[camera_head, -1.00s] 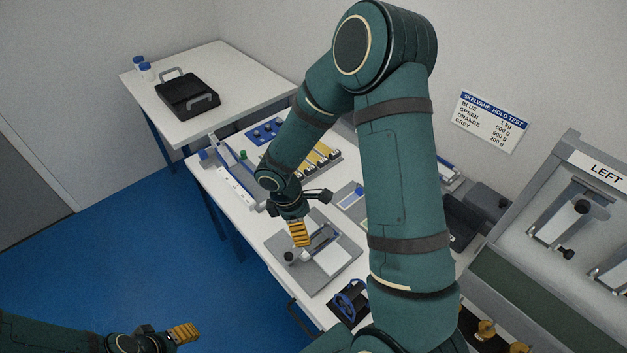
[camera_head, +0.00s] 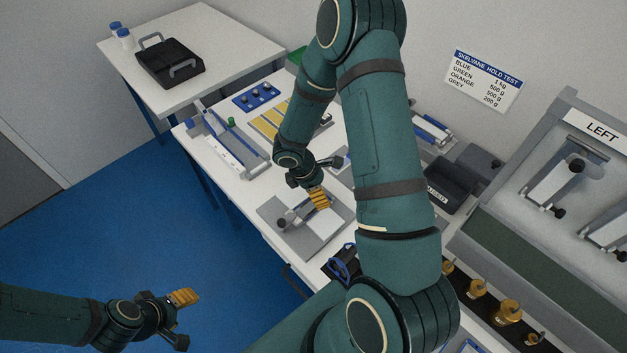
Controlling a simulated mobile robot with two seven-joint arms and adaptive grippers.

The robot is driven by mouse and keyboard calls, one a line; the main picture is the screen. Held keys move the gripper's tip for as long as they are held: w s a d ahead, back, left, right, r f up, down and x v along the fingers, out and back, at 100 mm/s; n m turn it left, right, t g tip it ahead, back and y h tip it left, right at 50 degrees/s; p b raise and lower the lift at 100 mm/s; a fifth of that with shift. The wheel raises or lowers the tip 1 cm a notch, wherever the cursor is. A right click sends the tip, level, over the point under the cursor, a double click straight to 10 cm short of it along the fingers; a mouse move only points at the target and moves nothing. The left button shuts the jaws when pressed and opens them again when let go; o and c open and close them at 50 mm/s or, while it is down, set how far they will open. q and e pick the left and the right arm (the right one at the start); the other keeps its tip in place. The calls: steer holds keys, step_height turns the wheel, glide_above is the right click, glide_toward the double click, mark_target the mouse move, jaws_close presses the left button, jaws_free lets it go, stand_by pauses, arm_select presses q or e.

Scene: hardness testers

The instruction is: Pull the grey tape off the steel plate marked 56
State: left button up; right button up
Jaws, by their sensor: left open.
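My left gripper (camera_head: 185,298) is at the lower left over the blue floor, well away from the bench. It is open and empty. My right gripper (camera_head: 320,198) hangs over a grey base plate (camera_head: 322,235) on the white bench. Its orange fingers overlap each other in this view, so their opening is unclear. A small clamp-like fixture (camera_head: 288,221) sits on that base plate, partly behind the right gripper. I cannot make out a mark 56 or any grey tape. The fixture's far part is hidden by my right gripper.
A rack with yellow strips (camera_head: 268,124) and a blue tray with dark knobs (camera_head: 256,96) stand farther back. A black bin (camera_head: 452,186) and the tester labelled LEFT (camera_head: 570,150) are right. Brass weights (camera_head: 507,312) stand below it. A black tray (camera_head: 170,62) sits on the back table.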

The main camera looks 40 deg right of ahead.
steer(key=shift+x, duration=1.35)
jaws_close()
